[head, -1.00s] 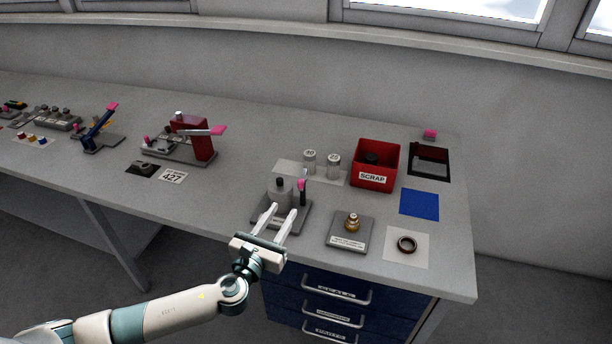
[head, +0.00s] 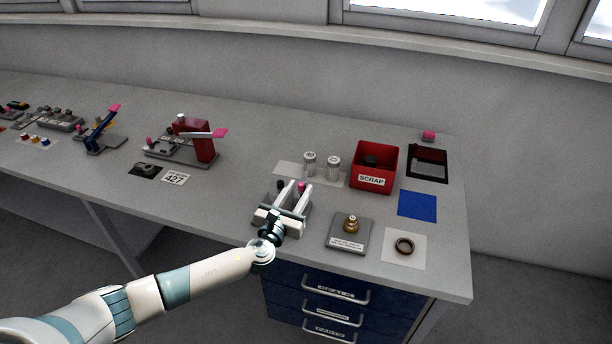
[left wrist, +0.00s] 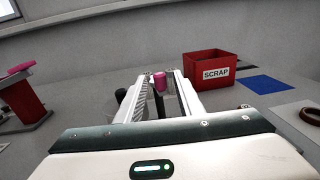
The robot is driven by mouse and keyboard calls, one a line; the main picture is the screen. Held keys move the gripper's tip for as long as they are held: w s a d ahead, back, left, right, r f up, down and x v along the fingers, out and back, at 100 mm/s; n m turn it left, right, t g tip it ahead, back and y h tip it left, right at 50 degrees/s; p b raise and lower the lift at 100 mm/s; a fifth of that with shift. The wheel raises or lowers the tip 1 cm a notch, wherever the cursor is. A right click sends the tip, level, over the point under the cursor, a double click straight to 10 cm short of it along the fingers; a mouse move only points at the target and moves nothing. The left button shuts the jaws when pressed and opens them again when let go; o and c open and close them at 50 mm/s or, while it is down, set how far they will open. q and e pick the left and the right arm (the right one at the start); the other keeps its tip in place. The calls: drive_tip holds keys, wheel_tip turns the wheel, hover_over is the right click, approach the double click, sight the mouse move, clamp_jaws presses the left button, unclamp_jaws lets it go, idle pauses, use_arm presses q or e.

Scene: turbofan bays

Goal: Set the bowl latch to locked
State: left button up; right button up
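The bowl latch lever has a pink tip (head: 302,185) on a dark stem, at the grey bowl fixture (head: 307,210) near the table's front edge. A black knob (head: 281,185) tops the bowl; most of the bowl is hidden behind my gripper. My left gripper (head: 292,188) is over the fixture with its fingers apart, pointing away from me. My right gripper is not in view.
A red press-like device (head: 196,142) stands to the left.

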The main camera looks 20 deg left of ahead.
sight(303, 179)
use_arm(q)
drive_tip(key=w, duration=0.6)
drive_tip(key=shift+d+p, duration=0.3)
drive_tip(key=shift+d, duration=0.1)
clamp_jaws()
